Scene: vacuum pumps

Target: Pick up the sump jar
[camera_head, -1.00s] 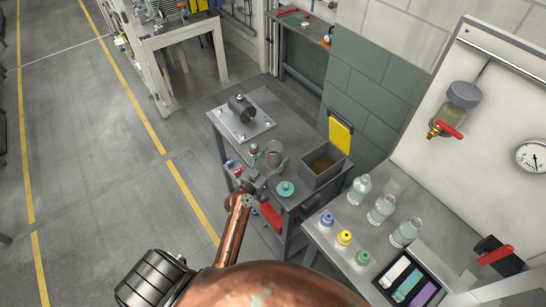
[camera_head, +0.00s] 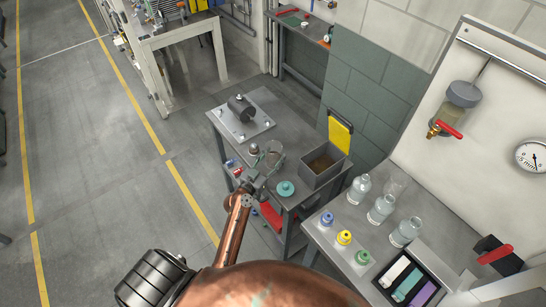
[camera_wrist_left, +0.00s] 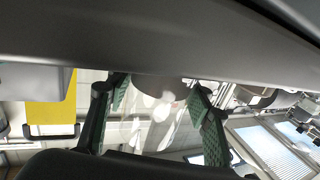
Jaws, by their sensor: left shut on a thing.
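The sump jar, a clear glass vessel (camera_head: 275,153), shows over the far part of the small grey cart in the head view. My left gripper (camera_head: 262,171) reaches it from the near side and is shut on it. In the left wrist view the clear jar (camera_wrist_left: 150,128) stands between the green-padded fingers (camera_wrist_left: 158,112), one on each side. I cannot tell for sure whether its base is clear of the cart top. My right gripper is in neither view.
The cart top (camera_head: 228,151) bears a plate with a dark cylinder (camera_head: 242,107), a teal round lid (camera_head: 285,188) and an open grey bin (camera_head: 323,164). A bench with glass bottles (camera_head: 382,208) and coloured-cap bottles (camera_head: 344,238) stands at right. Floor at left is clear.

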